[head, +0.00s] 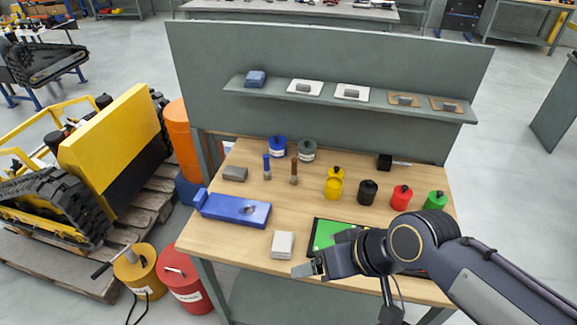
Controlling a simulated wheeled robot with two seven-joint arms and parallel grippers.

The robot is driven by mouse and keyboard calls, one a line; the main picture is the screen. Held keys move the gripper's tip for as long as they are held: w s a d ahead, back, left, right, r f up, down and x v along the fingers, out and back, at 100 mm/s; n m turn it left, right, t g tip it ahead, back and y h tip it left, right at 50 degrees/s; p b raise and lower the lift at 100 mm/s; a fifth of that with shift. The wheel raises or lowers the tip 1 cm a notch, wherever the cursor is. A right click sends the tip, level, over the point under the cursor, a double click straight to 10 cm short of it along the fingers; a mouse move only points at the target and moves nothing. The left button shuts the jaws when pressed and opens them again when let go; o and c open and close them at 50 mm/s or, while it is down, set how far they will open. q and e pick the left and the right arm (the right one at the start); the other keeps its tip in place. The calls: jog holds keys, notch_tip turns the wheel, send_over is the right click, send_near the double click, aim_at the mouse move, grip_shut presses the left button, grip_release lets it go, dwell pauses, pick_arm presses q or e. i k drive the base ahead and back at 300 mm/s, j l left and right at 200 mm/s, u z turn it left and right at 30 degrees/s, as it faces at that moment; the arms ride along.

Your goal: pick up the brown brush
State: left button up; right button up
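The brown brush (294,171) stands upright on the wooden workbench (250,255), left of the middle of the top. A similar blue brush (267,166) stands upright just to its left. My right gripper (303,269) is over the front edge of the bench, well in front of the brown brush and apart from it. Its fingers are small and seen at an angle, so their opening is unclear. My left gripper is not in the view.
A yellow container (334,184) and black, red and green ones stand right of the brushes. A blue tool (235,210), a grey block (234,174) and a white block (282,244) lie left and front. A green-screened tablet (328,232) is partly under my arm. A shelf (300,97) overhangs behind.

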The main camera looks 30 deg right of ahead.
aim_at(293, 179)
jog(key=z, duration=1.45)
